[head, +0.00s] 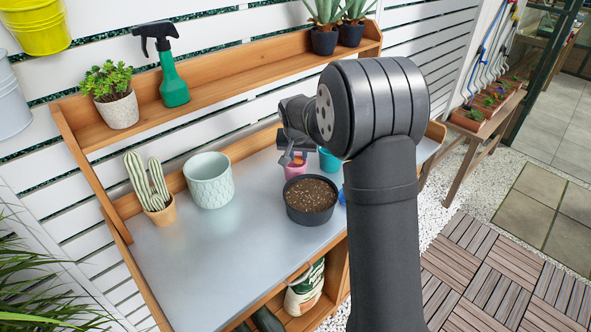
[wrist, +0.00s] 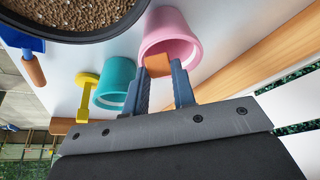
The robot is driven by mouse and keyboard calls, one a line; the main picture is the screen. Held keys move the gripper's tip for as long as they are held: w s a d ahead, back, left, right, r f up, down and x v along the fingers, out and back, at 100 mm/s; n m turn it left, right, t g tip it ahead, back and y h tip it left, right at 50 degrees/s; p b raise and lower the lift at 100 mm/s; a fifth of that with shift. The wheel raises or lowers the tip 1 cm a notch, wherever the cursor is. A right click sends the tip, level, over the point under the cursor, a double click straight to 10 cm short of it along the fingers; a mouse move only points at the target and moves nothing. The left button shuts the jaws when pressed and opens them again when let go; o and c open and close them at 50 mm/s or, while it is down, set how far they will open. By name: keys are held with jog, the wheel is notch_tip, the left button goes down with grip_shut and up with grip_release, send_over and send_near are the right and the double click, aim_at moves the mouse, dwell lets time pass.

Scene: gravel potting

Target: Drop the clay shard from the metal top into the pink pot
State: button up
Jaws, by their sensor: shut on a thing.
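The pink pot (wrist: 172,22) is in the upper middle of the wrist view, its opening facing my gripper (wrist: 161,72). My gripper is shut on the clay shard (wrist: 158,66), a small orange-brown piece between the fingertips. The shard overlaps the pot's mouth in that view; I cannot tell how far inside it is. In the head view the pink pot (head: 293,173) stands on the metal top (head: 205,265), partly hidden behind the black bowl, with my gripper (head: 292,158) just above it.
A black bowl of brown grains (head: 311,199) stands in front of the pink pot. A teal pot (wrist: 115,82) is beside it, with a yellow tool (wrist: 86,92) and a blue scoop (wrist: 20,40) nearby. A pale green pot (head: 208,182) and cactus (head: 150,190) stand left. The front left is clear.

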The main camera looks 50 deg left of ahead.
jog(key=shift+f, duration=0.25)
jog(key=o, duration=1)
jog(key=shift+r, duration=0.1)
jog(key=v, duration=1.7)
jog(key=shift+d, duration=0.15)
